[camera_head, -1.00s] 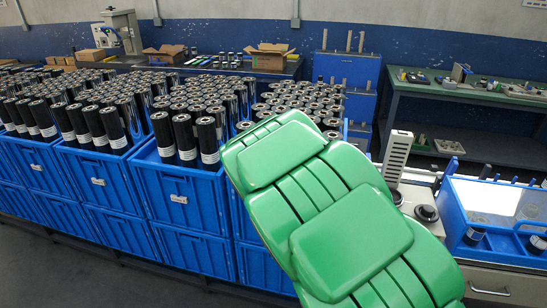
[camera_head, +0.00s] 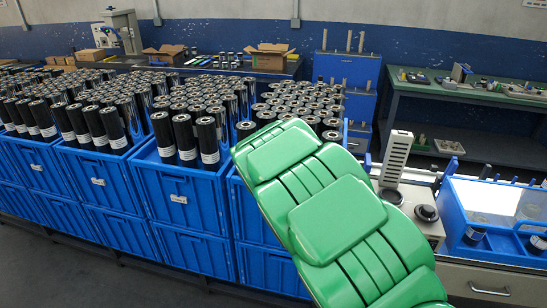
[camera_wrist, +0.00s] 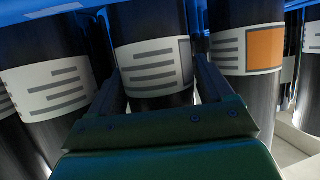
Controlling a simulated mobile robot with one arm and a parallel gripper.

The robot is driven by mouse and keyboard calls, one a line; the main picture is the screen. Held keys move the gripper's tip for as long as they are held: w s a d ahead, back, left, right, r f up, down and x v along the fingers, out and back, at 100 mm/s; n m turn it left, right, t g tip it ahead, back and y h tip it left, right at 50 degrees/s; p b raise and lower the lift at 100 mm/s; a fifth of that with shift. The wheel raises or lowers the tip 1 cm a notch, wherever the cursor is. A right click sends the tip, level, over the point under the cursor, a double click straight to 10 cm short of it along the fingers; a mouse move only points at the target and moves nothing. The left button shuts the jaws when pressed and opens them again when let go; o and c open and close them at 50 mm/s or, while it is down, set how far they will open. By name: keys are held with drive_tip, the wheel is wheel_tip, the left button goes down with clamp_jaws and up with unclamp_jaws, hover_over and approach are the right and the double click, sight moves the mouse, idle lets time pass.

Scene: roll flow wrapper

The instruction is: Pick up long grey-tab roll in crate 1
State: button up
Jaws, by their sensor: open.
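In the wrist view, a black roll (camera_wrist: 150,30) stands in the middle; its white label has grey lines and a darker grey tab (camera_wrist: 185,62) at the right end. My gripper (camera_wrist: 158,75) is open, one finger on each side of this roll. I cannot tell whether the fingers touch it. A neighbouring roll (camera_wrist: 248,85) on the right has an orange tab. Another roll (camera_wrist: 45,95) on the left shows grey lines and no clear tab. In the head view my green arm hides the gripper. Which crate is crate 1 cannot be read.
Blue crates (camera_head: 190,225) packed with upright black rolls (camera_head: 207,140) stand in a row from the left to the centre. A blue open bin (camera_head: 455,215) sits on a bench at the right. A green-topped workbench (camera_head: 480,92) stands behind. Neighbouring rolls stand close beside my fingers.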

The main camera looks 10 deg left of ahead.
drive_tip(key=c, duration=1.4)
drive_tip(key=shift+r, duration=0.15)
